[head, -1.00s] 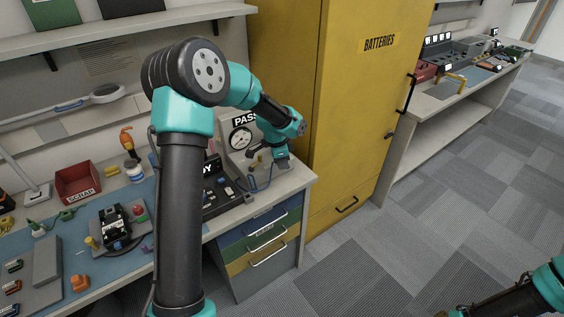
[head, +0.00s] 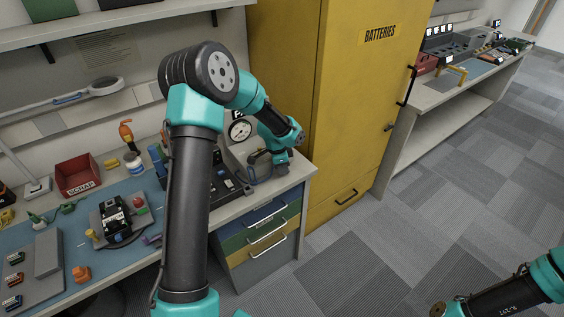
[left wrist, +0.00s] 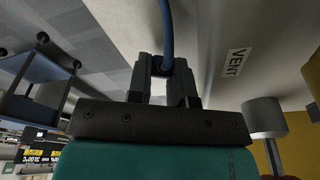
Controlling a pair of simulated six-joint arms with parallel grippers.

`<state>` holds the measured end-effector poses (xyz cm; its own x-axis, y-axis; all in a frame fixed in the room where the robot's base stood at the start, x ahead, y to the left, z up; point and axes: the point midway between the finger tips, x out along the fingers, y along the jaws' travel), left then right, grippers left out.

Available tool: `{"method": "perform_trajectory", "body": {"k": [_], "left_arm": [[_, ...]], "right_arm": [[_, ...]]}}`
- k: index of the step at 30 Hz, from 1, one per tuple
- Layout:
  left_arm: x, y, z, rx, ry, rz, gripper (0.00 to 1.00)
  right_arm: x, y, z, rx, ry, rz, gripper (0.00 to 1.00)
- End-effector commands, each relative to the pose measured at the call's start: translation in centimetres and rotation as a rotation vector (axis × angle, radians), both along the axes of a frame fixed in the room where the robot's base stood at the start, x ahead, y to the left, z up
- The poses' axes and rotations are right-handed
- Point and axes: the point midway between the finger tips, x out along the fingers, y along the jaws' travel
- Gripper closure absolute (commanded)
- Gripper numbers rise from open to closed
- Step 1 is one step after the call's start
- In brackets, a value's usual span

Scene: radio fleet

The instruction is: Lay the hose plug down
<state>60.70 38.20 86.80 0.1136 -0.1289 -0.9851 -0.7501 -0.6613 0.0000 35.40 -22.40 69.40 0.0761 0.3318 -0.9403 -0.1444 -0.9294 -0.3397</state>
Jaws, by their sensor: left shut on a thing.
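My left gripper (head: 262,160) is in front of the dial gauge box at the right end of the bench. In the left wrist view my left gripper (left wrist: 165,72) is shut on the hose plug (left wrist: 162,67), a small dark piece between the fingers. A blue hose (left wrist: 167,30) runs from it away from the fingers. In the head view the blue hose (head: 252,176) shows as a loop below the gripper; the plug itself is too small to make out there. Only part of my right arm shows at the bottom right; its gripper is not seen.
The gauge box (head: 239,130) stands behind the gripper. A dark console (head: 228,187) is just left of it. A VENT label (left wrist: 235,63) and a grey knob (left wrist: 263,115) show close by in the wrist view. The yellow batteries cabinet (head: 345,90) stands right of the bench.

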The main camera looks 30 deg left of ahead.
Motion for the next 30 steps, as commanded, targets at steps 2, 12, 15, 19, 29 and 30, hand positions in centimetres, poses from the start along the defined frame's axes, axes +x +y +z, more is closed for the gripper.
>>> {"method": "perform_trajectory", "body": {"k": [2,12,15,19,29,30], "left_arm": [[-0.03,0.03,-0.41,0.001,0.001,0.000,1.00],[-0.02,0.03,-0.72,0.000,0.000,0.000,1.00],[-0.02,0.03,-0.72,0.000,0.000,0.000,0.75],[-0.02,0.02,-0.71,0.000,0.000,0.000,0.63],[0.07,0.11,-0.67,0.001,-0.003,0.001,0.50],[0.08,0.13,-0.63,0.002,-0.004,0.000,0.50]], "right_arm": [[0.00,0.00,0.00,0.000,0.000,0.000,0.57],[0.00,0.00,0.00,0.000,0.000,0.000,0.57],[0.00,0.00,0.00,0.000,0.000,0.000,0.57],[0.00,0.00,0.00,0.000,0.000,0.000,0.57],[0.00,0.00,0.00,0.000,0.000,0.000,0.57],[0.00,0.00,0.00,0.000,0.000,0.000,0.57]]}}
